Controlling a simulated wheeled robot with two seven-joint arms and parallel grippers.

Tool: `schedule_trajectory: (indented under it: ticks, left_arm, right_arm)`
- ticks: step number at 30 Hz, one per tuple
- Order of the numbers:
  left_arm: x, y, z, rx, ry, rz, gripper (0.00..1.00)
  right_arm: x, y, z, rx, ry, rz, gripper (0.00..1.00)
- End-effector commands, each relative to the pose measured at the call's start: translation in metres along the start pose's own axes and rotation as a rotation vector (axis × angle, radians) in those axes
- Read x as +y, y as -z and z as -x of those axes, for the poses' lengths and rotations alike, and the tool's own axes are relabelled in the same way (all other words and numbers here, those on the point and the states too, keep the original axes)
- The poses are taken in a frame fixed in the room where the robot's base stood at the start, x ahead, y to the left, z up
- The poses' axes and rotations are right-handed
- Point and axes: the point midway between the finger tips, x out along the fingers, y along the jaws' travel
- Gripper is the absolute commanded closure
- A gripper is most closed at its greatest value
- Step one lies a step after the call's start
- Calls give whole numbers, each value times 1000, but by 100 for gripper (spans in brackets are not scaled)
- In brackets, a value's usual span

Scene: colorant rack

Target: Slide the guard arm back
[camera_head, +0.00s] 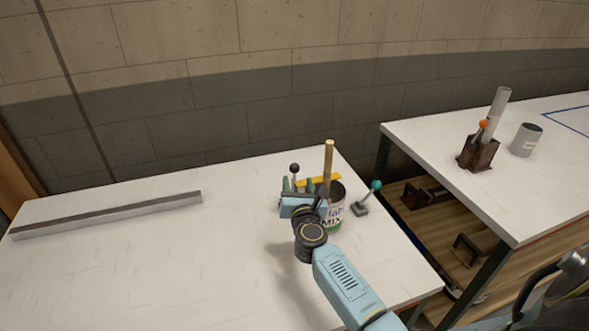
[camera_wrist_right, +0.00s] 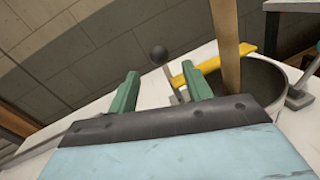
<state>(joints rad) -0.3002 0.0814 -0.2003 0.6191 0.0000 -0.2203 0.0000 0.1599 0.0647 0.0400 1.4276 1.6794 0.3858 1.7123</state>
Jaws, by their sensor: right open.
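The guard arm appears to be the flat yellow bar (camera_head: 325,179), lying behind the can; the wrist view shows it too (camera_wrist_right: 215,64). A black ball knob (camera_head: 294,168) on a thin post stands at its left end. My left gripper is not in view.
A labelled can (camera_head: 335,215) with an upright wooden stick (camera_head: 328,158) stands right beside my gripper. A teal-knobbed lever (camera_head: 364,206) is right of it. A grey bar (camera_head: 110,215) lies at left. The second table holds a brown holder (camera_head: 478,154) and a grey can (camera_head: 525,141).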

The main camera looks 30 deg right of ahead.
Motion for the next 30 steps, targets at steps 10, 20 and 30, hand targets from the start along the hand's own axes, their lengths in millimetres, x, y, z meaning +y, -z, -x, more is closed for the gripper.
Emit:
schedule_trajectory:
  ticks: [10, 20, 30]
  left_arm:
    - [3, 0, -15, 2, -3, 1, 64]
    - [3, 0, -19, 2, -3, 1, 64]
    - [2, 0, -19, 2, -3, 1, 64]
  right_arm:
    - [0, 1, -62, -2, -2, 3, 50]
    - [0, 0, -78, 0, -2, 4, 50]
    - [0, 0, -78, 0, -2, 4, 69]
